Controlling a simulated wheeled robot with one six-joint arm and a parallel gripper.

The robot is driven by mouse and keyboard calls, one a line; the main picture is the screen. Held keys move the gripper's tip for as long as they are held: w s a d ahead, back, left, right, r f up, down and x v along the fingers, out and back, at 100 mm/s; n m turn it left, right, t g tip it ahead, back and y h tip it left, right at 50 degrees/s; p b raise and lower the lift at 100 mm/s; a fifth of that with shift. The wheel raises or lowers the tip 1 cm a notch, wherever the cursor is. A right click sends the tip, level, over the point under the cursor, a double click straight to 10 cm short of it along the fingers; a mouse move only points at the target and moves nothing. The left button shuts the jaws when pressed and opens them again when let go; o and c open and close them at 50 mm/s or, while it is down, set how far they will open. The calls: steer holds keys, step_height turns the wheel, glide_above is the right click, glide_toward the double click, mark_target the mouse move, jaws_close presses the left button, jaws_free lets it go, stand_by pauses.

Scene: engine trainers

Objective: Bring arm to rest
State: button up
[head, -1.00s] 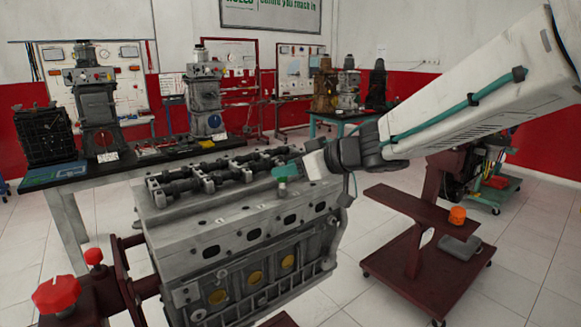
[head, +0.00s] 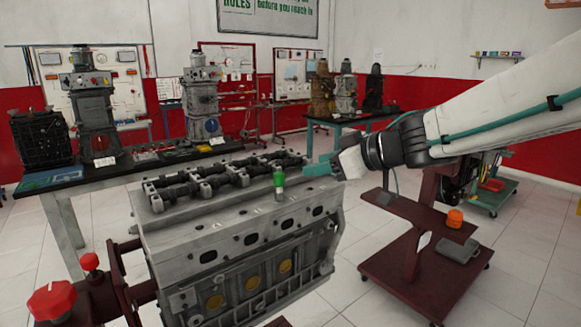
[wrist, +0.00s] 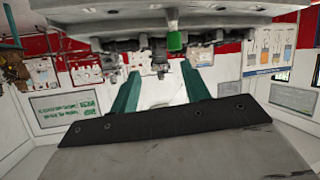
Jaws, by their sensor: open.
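My arm reaches in from the right in the head view. My gripper (head: 318,170) is at the right end of the engine block, pointing left, with teal fingers. In the wrist view my gripper (wrist: 158,92) shows its two teal fingers apart with nothing between them. The grey engine block (head: 235,240) is on a dark red stand. A small green-topped part (head: 279,180) stands upright on the block's top, apart from my fingers. The green top (wrist: 175,41) also shows in the wrist view, beyond the fingertips.
A dark red wheeled stand (head: 415,285) with an orange item (head: 455,218) is under my arm at right. A dark table (head: 150,160) with engine trainers is behind the block. Red knobs (head: 52,301) are at front left. Floor is clear at lower right.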

steer(key=w+d+f+m+t+h, duration=0.2)
steer(key=w+d+m+t+h, duration=0.15)
steer(key=d+h, duration=0.6)
steer(key=s+d+f+m+g+h, duration=0.2)
steer(key=s+d+m+h, duration=0.15)
steer(key=s+d, duration=0.4)
steer(key=s+d+f+m+g, duration=0.2)
steer(key=s+d+f+g, duration=0.25)
steer(key=s, duration=0.45)
steer(key=s+a+f+m+g+y, duration=0.1)
steer(key=s+a+g, duration=0.1)
steer(key=s, duration=0.6)
steer(key=s+a+f+g+y, duration=0.1)
steer(key=s+a+g+y, duration=0.1)
steer(key=s, duration=0.7)
steer(key=shift+s+a+m+g, duration=0.25)
steer(key=shift+a+m+g, duration=0.15)
steer(key=shift+a, duration=0.25)
steer(key=shift+d, duration=0.1)
steer(key=shift+c, duration=0.5)
